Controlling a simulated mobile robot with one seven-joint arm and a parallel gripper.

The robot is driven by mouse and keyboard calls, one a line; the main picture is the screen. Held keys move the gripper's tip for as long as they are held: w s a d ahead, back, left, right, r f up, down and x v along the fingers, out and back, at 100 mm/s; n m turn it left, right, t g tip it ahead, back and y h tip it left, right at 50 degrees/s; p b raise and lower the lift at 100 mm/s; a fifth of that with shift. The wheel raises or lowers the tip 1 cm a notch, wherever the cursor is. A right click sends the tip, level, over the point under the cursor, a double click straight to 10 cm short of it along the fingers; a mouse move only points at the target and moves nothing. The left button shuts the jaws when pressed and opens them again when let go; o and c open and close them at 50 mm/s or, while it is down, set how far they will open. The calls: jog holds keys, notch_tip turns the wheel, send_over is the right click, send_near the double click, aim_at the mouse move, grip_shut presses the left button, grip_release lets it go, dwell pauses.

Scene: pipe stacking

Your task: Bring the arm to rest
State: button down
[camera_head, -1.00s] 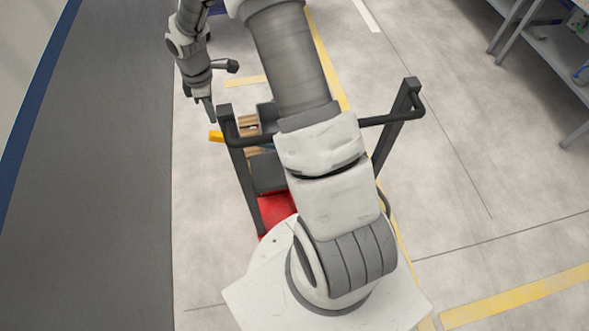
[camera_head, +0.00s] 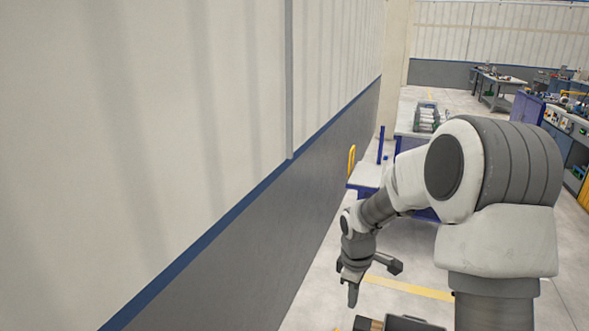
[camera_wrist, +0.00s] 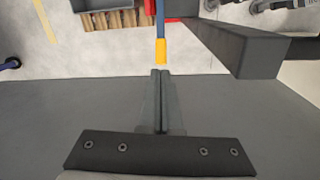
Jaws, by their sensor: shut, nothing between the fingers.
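My gripper (camera_head: 353,296) shows in the head view at the end of my white and grey arm (camera_head: 385,205), pointing down near the wall. In the wrist view the two dark fingers of my gripper (camera_wrist: 160,75) lie together, shut and empty. A rod with a yellow end (camera_wrist: 160,50) shows just beyond the fingertips in the wrist view. I cannot tell whether the fingertips are apart from it in depth. In the head view, a table with a crate of pipes (camera_head: 427,117) stands beyond my arm.
A tall wall (camera_head: 200,130) with a grey lower band runs along the left, close to my gripper. Workbenches (camera_head: 497,82) stand far back.

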jog(key=s+r+m+t, duration=0.3)
jog(key=s+r+m, duration=0.5)
jog(key=s+r, duration=1)
jog(key=s+r+m+t, duration=0.1)
jog(key=s+r+m, duration=0.2)
jog(key=s, duration=0.3)
jog(key=shift+s+a+r+m+t+y, duration=0.15)
jog(key=shift+s+a+m+t+y, duration=0.15)
jog(key=shift+s+t, duration=0.1)
